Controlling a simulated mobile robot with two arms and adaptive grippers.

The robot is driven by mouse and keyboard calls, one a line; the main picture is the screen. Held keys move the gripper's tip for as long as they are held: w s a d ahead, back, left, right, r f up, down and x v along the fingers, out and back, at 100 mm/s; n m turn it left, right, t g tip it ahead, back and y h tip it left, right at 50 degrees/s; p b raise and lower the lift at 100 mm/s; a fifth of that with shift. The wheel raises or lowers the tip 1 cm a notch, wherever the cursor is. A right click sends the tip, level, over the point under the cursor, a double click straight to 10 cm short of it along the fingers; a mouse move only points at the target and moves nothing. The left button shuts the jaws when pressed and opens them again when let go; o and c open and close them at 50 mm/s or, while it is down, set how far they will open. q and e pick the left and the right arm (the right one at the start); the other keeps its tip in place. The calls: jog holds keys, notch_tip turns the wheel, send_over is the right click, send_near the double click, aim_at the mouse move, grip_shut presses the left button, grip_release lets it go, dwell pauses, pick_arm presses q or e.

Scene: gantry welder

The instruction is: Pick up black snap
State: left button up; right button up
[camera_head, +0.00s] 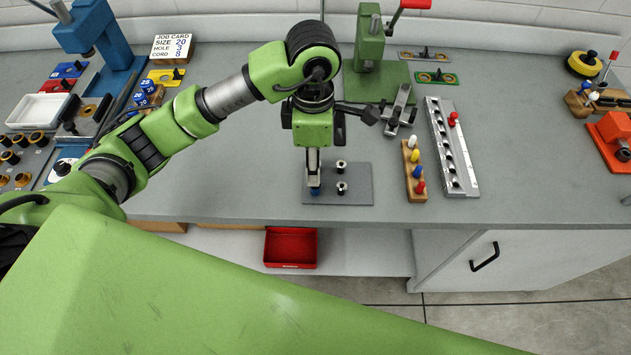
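A grey mat (360,197) lies near the front edge of the bench. Two small snap parts with dark tops and pale rims stand upright on it, a rear one (341,167) and a front one (342,187). My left gripper (314,188) points straight down over the mat's left part, to the left of both. A small blue piece shows at its fingertips, low at the mat. The fingers overlap in this view, so I cannot tell whether they are open or shut on something. I cannot make out a plainly black snap. My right gripper is not in view.
A wooden peg block (408,185) and a long metal rail (443,140) stand right of the mat. A green press (370,80) stands behind. A red bin (291,247) sits on the lower shelf. The bench's right middle (530,170) is clear.

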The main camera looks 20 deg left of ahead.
pick_arm(q)
jog(key=f+p, duration=0.1)
jog(key=f, duration=0.2)
jog(key=shift+w, duration=0.2)
jog(key=f, duration=0.1)
jog(key=f+p, duration=0.1)
jog(key=f, duration=0.1)
jog(key=shift+w+a+f+p, duration=0.1)
jog(key=shift+w+f+p, duration=0.2)
jog(key=shift+f, duration=0.25)
jog(key=c, duration=1)
grip_shut()
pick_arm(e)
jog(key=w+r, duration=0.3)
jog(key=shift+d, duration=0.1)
